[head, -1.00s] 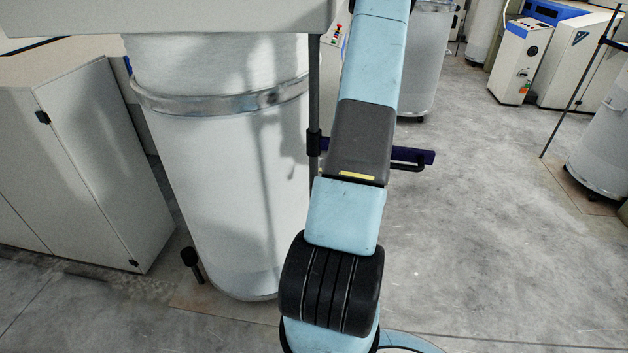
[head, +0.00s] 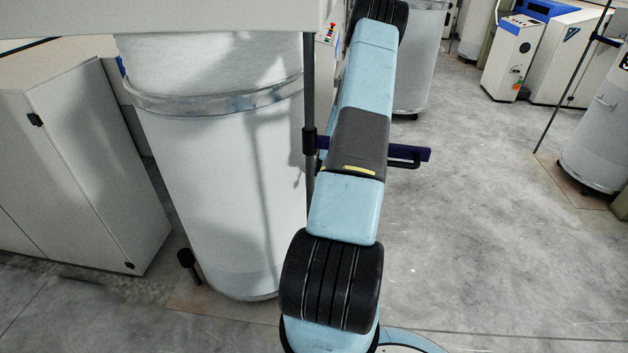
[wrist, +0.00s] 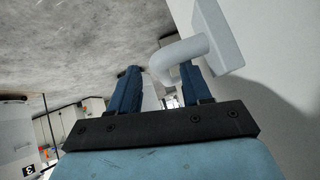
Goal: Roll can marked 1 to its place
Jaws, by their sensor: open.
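In the wrist view my gripper (wrist: 161,72) is open, with two dark blue fingers pointing away from me. A grey bent handle (wrist: 182,52) on a plate reaches in front of the right finger, its end near the gap between the fingers; I cannot tell whether it touches. The pale wall behind it (wrist: 270,60) looks like a can's side. No number shows on it. In the head view my gripper is out of frame beyond the top edge. A white can (head: 412,70) stands partly hidden behind my arm. I cannot read a 1 on any can.
A large white can (head: 220,190) with a metal band stands under a machine at left, beside a cabinet (head: 80,170). A post with a dark purple bar (head: 405,148) is close by my arm. Another can (head: 592,150) stands at right. The floor between (head: 480,200) is clear.

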